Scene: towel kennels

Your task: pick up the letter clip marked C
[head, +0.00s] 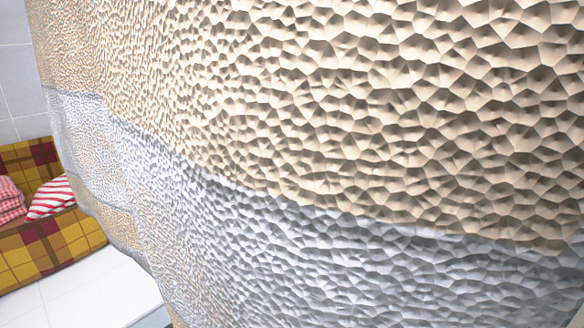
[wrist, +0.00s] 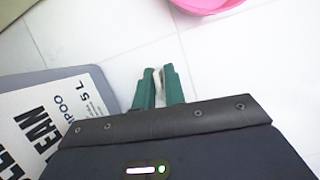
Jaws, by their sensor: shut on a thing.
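In the wrist view my gripper (wrist: 158,73) has two green fingers, close together. It is shut on a small pale thing (wrist: 159,88), of which only a narrow strip shows between the fingers. No letter can be read on it, so I cannot tell whether it is the clip marked C. No other clip shows in either view. My gripper is not seen in the head view, where a large cloth fills most of the picture.
The textured beige and grey cloth (head: 330,130) blocks the head view. Plaid seating (head: 60,245) with a striped cushion (head: 50,198) shows at left. In the wrist view, a grey container (wrist: 95,75) labelled 5 L lies left and a pink round thing (wrist: 205,4) lies above. White tiled floor between is clear.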

